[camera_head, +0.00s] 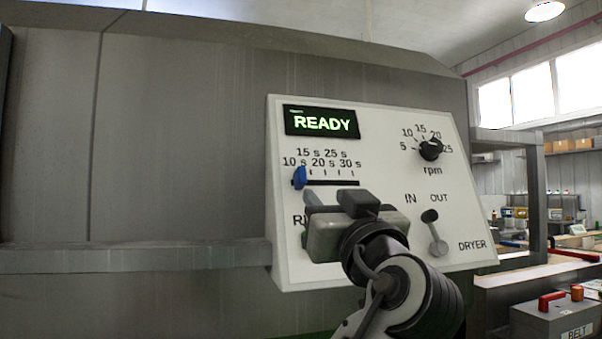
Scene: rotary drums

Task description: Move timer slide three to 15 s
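The timer slide has a blue knob (299,177) at the left end of a dark horizontal slot (335,183), under the 10 s mark. The scale above runs from 10 s to 30 s, with 15 s just right of the knob. The gripper body covers part of the panel below the slot.
The pale control panel (385,125) carries a green READY display (321,122), a black rpm dial (431,149) and a DRYER IN/OUT lever (434,232). A label below the slot is partly hidden. A grey ledge (130,257) runs left of the panel. A grey BELT box (555,322) stands lower right.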

